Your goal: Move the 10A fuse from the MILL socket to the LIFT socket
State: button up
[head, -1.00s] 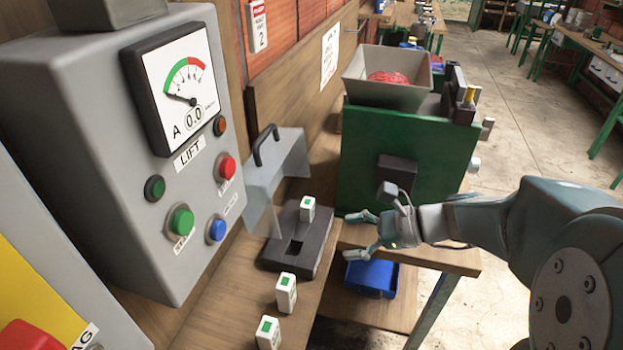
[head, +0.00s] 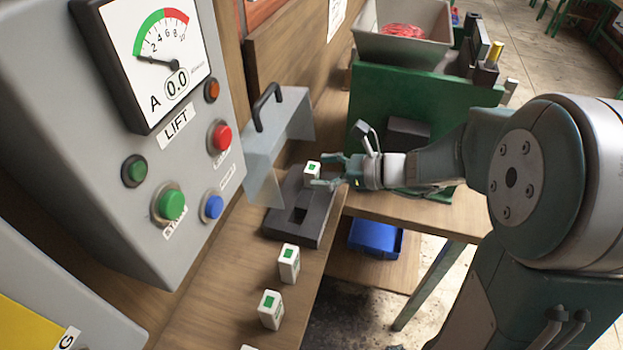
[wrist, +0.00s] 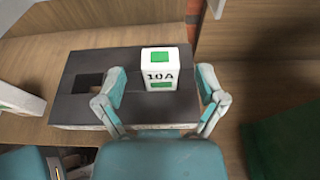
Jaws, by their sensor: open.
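The 10A fuse (wrist: 160,70), a white block with green patches, stands upright in one socket of the dark fuse base (head: 317,231). In the head view the fuse (head: 312,169) is at the far end of the base. The other socket (wrist: 88,84) is an empty square hole, left of the fuse in the wrist view. My gripper (head: 325,170) is open, with its fingers on either side of the fuse. In the wrist view my gripper (wrist: 161,91) has a gap showing beside each finger. I cannot read any socket label.
A grey hinged cover (head: 280,140) with a black handle stands behind the base. The LIFT control panel (head: 100,150) rises at left. Two spare fuses (head: 289,263) (head: 271,309) stand on the bench nearer me. A green machine (head: 450,95) is at right, with a blue bin (head: 375,238) below.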

jog(key=shift+x, duration=1.2)
grip_shut()
jog(key=shift+r, duration=0.15)
